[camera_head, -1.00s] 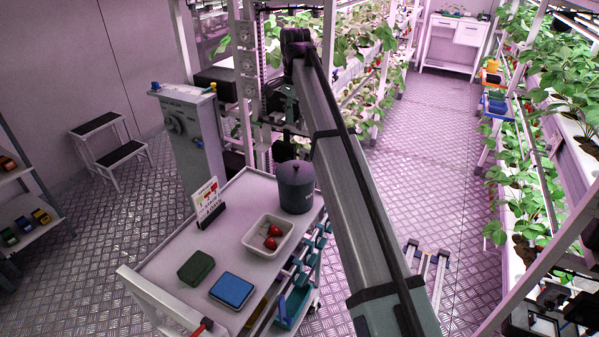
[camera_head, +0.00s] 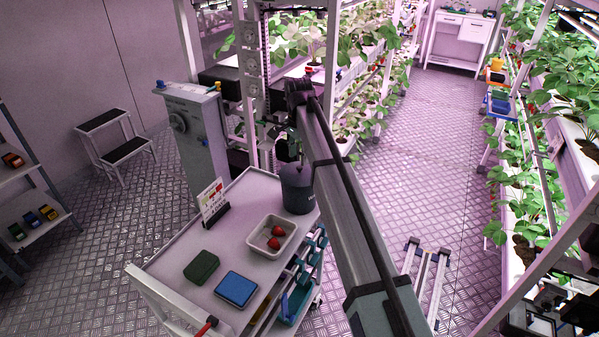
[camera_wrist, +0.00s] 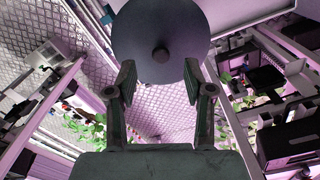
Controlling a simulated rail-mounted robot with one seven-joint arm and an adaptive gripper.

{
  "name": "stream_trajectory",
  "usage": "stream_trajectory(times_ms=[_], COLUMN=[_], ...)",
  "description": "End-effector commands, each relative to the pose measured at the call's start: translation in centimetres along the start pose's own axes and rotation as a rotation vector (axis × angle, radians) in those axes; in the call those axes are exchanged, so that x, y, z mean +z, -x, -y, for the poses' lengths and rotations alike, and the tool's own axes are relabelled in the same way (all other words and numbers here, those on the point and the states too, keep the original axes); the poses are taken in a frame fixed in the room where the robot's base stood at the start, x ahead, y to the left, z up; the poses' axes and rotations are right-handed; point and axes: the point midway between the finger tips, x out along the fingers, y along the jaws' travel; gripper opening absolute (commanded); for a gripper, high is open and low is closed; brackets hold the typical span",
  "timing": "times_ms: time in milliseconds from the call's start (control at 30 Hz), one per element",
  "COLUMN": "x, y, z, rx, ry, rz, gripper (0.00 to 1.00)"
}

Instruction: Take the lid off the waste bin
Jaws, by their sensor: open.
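The waste bin (camera_head: 297,197) is a dark grey round tub at the far right corner of the white cart, partly beside my arm. Its round dark lid (camera_head: 290,170) is on it. In the wrist view the lid (camera_wrist: 185,30) fills the top middle, with a small dark knob (camera_wrist: 160,54) at its centre. My gripper (camera_wrist: 159,75) is open and empty, one finger to each side below the knob in the picture. The fingers appear apart from the knob. In the head view my gripper is mostly hidden by my arm, just above the bin.
The cart (camera_head: 168,262) also carries a white tray (camera_head: 253,236) with red berries, a sign card (camera_head: 213,203), a green box (camera_head: 202,266) and a blue box (camera_head: 236,289). A grey control cabinet (camera_head: 196,140) stands behind it. Plant racks (camera_head: 560,125) line the right.

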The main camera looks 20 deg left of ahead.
Motion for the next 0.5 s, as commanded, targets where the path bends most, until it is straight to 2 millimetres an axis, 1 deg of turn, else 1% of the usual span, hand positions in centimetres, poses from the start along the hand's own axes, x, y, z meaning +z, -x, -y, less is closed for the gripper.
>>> stream_trajectory(times_ms=[167,300,400,500], x=[-0.2,-0.3,-0.3,-0.4], y=[-1.4,-3.4,-4.5,-4.9], z=[0.0,0.0,0.0,0.0], rx=[0.002,0.002,0.002,0.001], ry=[0.000,0.000,0.000,0.000], rz=[0.001,0.001,0.001,0.000], gripper=[0.52,0.52,0.52,0.52])
